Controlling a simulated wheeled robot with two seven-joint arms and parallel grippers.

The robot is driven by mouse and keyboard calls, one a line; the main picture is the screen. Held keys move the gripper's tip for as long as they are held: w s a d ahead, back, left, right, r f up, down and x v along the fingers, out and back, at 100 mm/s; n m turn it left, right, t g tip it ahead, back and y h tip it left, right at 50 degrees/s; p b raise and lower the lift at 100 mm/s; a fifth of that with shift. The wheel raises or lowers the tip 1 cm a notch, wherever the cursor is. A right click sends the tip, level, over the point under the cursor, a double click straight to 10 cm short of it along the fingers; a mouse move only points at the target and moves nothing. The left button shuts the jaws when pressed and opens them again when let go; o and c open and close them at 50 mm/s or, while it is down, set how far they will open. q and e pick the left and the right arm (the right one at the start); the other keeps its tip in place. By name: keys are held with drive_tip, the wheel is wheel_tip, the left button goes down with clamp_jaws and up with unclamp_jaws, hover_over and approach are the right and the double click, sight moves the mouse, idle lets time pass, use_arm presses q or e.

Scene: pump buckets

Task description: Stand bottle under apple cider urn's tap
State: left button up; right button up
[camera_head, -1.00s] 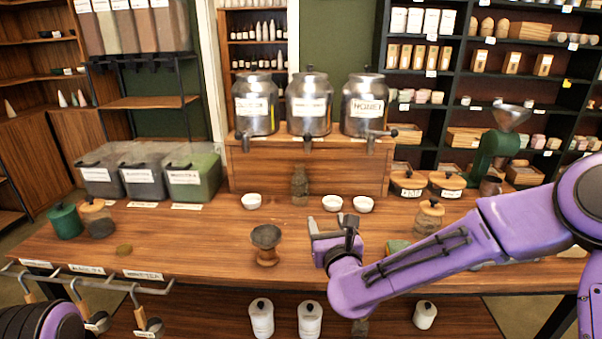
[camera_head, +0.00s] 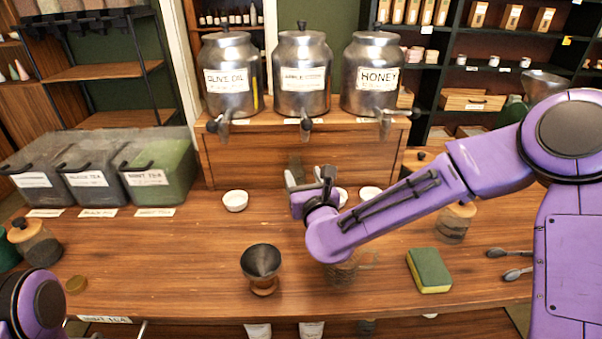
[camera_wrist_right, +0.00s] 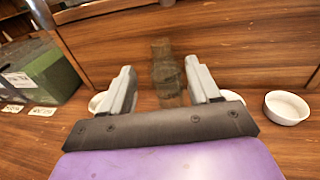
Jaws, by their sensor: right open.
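The apple cider urn (camera_head: 302,77) is the middle of three metal urns on the wooden stand, with its tap (camera_head: 305,126) at the front. A brownish, see-through bottle (camera_head: 296,165) stands upright on the table below that tap, close to the stand's front; my right gripper partly hides it. My right gripper (camera_head: 311,180) is open and level in front of the bottle. In the right wrist view the bottle (camera_wrist_right: 167,78) shows between the two fingers, with a gap on each side. My left gripper is out of view; only part of my left arm shows at the lower left.
White bowls stand on both sides of the bottle, one at left (camera_head: 235,201) and one at right (camera_head: 370,194). A dark dripper (camera_head: 262,264), a glass jug (camera_head: 341,272) and a green sponge (camera_head: 429,270) are nearer. Tea bins (camera_head: 160,170) stand at left.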

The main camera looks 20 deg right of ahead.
sight(298, 159)
drive_tip(key=w, duration=0.3)
drive_tip(key=w+p, duration=0.1)
drive_tip(key=w, duration=0.3)
drive_tip(key=w+d+p, duration=0.1)
drive_tip(key=w, duration=0.2)
drive_tip(key=shift+w+f, duration=0.25)
drive_tip(key=shift+f, duration=0.05)
drive_tip(key=c, duration=1.1)
drive_tip(key=shift+s+d+f, duration=0.1)
drive_tip(key=shift+s+d, duration=0.15)
drive_tip(key=shift+s, duration=0.25)
drive_tip(key=shift+c, duration=0.2)
drive_tip(key=shift+s+d+b, duration=0.2)
drive_tip(key=shift+s+d, duration=0.1)
drive_tip(key=shift+s, duration=0.25)
drive_tip(key=shift+s+d+b, duration=0.2)
drive_tip(key=shift+s+d, duration=0.05)
drive_tip(key=shift+s, duration=0.25)
drive_tip(key=o, duration=1.3)
